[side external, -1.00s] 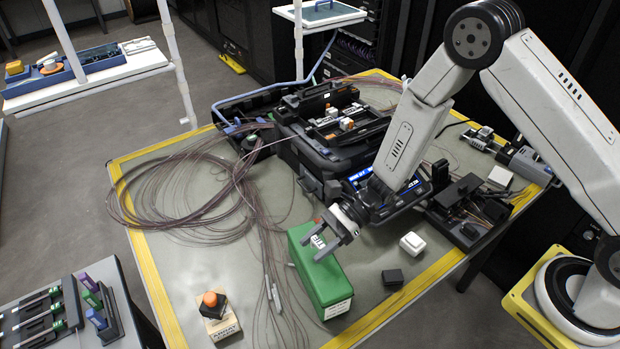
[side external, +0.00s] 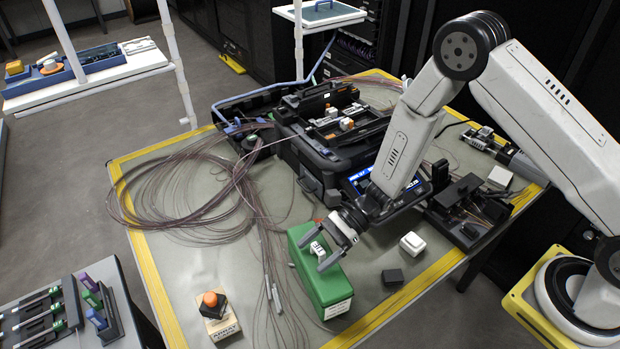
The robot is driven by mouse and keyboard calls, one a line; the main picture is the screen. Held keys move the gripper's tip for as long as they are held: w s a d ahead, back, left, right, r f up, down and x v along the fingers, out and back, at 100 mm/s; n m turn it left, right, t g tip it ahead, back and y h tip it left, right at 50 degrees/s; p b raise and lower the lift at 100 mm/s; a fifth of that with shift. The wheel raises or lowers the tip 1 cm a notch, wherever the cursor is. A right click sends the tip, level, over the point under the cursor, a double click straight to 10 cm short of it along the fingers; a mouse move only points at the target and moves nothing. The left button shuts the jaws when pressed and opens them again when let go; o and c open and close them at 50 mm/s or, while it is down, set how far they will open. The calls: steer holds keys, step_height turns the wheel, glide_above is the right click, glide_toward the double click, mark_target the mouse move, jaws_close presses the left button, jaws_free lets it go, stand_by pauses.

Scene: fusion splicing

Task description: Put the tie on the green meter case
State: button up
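The green meter case (side external: 330,287) stands at the front of the work table, with a white label low on its front end. My gripper (side external: 318,248) points down at the top of this case from the right. A small white piece with dark marks, which I take for the tie (side external: 317,250), sits between its two fingers. The fingers appear shut on it. The tie is over the case top; whether it touches the top cannot be told. The fingers hide part of the case top.
A block with an orange knob (side external: 211,300) stands left of the case. A dark box (side external: 392,277) and a white box (side external: 412,244) lie to its right. Thin brown fibres (side external: 190,195) loop across the table's left side. The black splicer (side external: 325,150) stands behind.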

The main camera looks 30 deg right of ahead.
steer(key=shift+r, duration=0.15)
steer(key=v, duration=1.2)
stand_by(0.7)
steer(key=s+d+r+n+t+h, duration=0.2)
steer(key=s+d+r+n+h, duration=0.6)
steer(key=n+h, duration=0.5)
steer(key=d+n, duration=0.2)
steer(key=n, duration=0.3)
steer(key=shift+s+r+t, duration=0.15)
steer(key=shift+r+t, duration=0.05)
steer(key=shift+t, duration=0.1)
